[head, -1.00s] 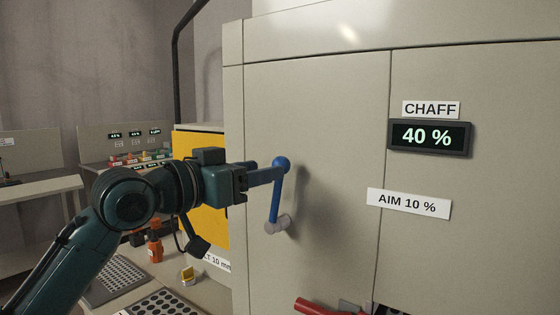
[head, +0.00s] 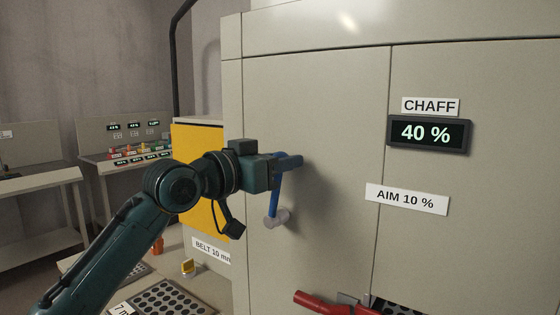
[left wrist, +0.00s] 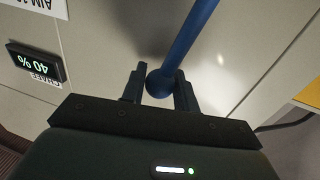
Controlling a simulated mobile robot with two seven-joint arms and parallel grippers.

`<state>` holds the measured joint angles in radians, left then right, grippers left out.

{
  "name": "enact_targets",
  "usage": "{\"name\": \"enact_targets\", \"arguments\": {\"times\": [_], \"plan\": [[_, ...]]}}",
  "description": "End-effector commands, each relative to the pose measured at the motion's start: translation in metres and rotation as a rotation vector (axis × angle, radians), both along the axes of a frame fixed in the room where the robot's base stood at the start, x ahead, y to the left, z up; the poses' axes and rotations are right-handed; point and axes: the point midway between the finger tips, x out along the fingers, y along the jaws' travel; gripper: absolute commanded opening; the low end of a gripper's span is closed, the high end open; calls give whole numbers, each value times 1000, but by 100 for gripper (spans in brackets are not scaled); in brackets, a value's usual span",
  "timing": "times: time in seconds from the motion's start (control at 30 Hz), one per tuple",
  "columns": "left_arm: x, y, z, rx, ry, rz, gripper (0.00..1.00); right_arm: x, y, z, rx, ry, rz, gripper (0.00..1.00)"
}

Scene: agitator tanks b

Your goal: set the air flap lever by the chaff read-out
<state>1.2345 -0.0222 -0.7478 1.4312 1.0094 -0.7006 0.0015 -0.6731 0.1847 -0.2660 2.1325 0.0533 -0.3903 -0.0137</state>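The air flap lever (head: 275,198) is a blue rod on a round grey pivot on the pale cabinet front. It stands nearly upright, knob end up. My left gripper (head: 290,161) is at its top, and its fingers hide the knob in the head view. In the left wrist view the blue knob (left wrist: 160,84) sits between the two fingers, which look open around it with little room at the sides. The chaff read-out (head: 429,133) shows 40 %. A label (head: 406,199) below it says AIM 10 %. My right gripper is not in view.
A red handle (head: 322,303) sticks out low on the cabinet, right of the lever. A yellow panel (head: 200,150) is behind my left arm. A perforated tray (head: 170,300) lies at the lower left. The cabinet face around the lever is otherwise flat and clear.

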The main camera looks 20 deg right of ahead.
Motion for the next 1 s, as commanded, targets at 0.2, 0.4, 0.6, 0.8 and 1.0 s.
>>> {"name": "enact_targets", "arguments": {"times": [0.2,0.4,0.6,0.8,1.0], "plan": [[0,0,0,0,0,0,10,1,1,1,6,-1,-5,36],[0,0,0,0,1,0,0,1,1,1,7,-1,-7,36],[2,2,1,-10,15,0,0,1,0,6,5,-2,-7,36],[15,11,5,-90,119,3,0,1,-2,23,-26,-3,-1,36],[19,15,2,-118,152,2,0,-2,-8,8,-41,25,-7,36]]}}
